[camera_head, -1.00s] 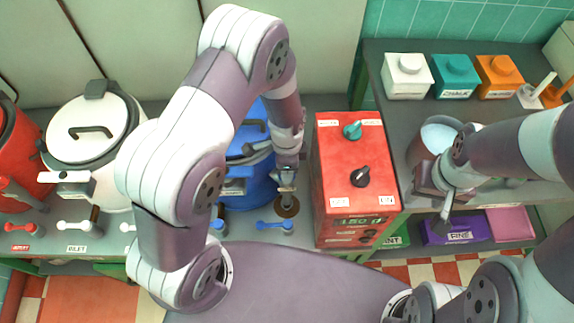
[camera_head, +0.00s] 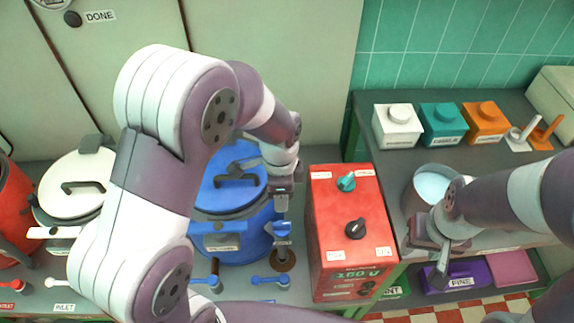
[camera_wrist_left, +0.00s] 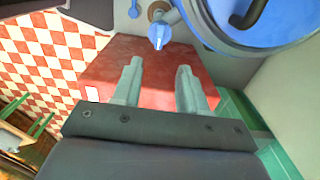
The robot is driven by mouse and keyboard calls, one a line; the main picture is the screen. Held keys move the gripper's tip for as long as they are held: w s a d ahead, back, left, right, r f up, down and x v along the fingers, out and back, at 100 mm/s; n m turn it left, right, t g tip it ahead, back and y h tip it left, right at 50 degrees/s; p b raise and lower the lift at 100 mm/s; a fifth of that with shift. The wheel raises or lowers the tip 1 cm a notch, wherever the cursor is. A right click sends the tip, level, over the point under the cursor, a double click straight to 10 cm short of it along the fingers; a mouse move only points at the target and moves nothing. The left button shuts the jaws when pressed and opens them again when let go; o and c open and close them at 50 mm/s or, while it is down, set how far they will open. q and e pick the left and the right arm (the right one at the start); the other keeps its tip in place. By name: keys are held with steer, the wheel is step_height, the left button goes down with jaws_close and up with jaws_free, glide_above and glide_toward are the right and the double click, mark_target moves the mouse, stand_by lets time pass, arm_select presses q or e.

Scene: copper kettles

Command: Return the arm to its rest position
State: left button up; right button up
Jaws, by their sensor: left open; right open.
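My left arm reaches in from the left in the head view. Its gripper (camera_head: 282,212) is at the right side of the blue kettle (camera_head: 225,225), left of the red control box (camera_head: 350,235). The left wrist view shows this gripper (camera_wrist_left: 160,72) open, with nothing between its fingers. The red box (camera_wrist_left: 150,55) lies beyond the fingers and the blue kettle (camera_wrist_left: 270,35) is at the upper right. My right gripper (camera_head: 440,245) is open, in front of a grey pot with pale blue contents (camera_head: 432,186); whether it touches the pot is unclear.
White (camera_head: 396,126), teal (camera_head: 443,125) and orange (camera_head: 485,124) canisters stand on the right shelf. A blue tap (camera_wrist_left: 158,32) is close to the left fingers.

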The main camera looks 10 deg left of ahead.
arm_select(q)
steer(key=s+a+r+n, duration=0.2)
steer(key=s+a+n, duration=0.1)
steer(key=n, duration=0.4)
steer(key=s+a+r+n+t, duration=0.1)
steer(key=s+a+n, duration=0.3)
steer(key=n, duration=0.3)
steer(key=shift+s+r+n, duration=0.4)
steer(key=shift+s, duration=0.5)
